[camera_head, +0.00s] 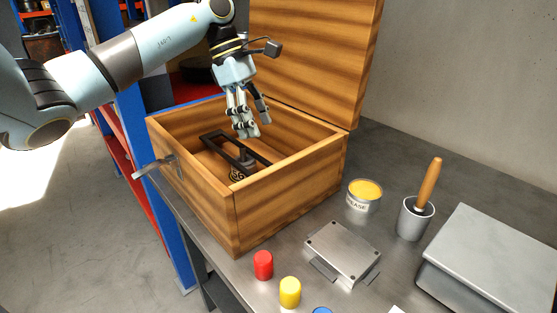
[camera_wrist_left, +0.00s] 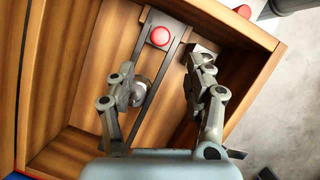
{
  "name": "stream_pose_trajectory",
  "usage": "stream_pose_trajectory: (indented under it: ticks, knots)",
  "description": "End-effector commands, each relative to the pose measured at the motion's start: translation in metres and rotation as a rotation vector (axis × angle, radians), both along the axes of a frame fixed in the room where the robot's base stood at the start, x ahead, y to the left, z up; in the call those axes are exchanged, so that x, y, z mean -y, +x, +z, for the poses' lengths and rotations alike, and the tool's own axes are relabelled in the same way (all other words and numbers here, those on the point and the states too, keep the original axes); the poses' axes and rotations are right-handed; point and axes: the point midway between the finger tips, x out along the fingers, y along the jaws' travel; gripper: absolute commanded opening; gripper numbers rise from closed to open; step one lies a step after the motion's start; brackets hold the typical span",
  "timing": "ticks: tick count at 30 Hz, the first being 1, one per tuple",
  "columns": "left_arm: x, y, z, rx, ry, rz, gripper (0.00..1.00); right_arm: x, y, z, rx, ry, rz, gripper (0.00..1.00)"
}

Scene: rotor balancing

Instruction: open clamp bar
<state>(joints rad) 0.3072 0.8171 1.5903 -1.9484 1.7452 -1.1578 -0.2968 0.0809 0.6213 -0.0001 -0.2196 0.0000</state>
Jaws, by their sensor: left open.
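The wooden box (camera_head: 285,195) stands on the bench with its lid (camera_head: 315,60) raised. Inside it is a dark frame-like bar (camera_head: 222,150), which I take for the clamp bar. My left gripper (camera_head: 247,132) is open and empty, reaching down into the box over the bar's far part. In the left wrist view the bar (camera_wrist_left: 172,75) runs between the open fingers (camera_wrist_left: 162,75), with a red round button (camera_wrist_left: 160,36) at its upper end. A silver round part (camera_wrist_left: 140,90) sits beside the left finger. Whether the fingers touch the bar cannot be told.
A metal latch (camera_head: 155,167) sticks out from the box's left side. On the bench are a grease tin (camera_head: 364,196), a cup with a wooden handle (camera_head: 416,219), a metal plate (camera_head: 342,250), a grey case (camera_head: 495,260), and red (camera_head: 263,265) and yellow (camera_head: 290,292) cylinders.

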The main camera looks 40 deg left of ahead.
Motion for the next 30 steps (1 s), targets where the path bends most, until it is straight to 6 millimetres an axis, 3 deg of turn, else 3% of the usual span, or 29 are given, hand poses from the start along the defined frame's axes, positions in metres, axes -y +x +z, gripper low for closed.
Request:
stream_pose_trajectory:
  ticks: [15, 21, 28, 30]
  knots:
    - [0.036, 0.01, -0.083, 0.0, -0.007, 0.001, 0.53, -0.002, -0.005, 0.018, -0.008, 0.002, -0.001, 0.53]
    - [0.04, 0.011, -0.095, -0.001, -0.005, 0.0, 0.53, -0.002, -0.004, 0.019, -0.006, 0.002, -0.001, 0.53]
    - [0.04, 0.011, -0.096, 0.001, -0.005, 0.0, 0.53, -0.002, -0.003, 0.019, -0.004, 0.002, -0.001, 0.53]
    - [0.04, 0.011, -0.096, 0.001, -0.005, 0.0, 0.45, -0.002, -0.003, 0.019, -0.004, 0.002, -0.001, 0.53]
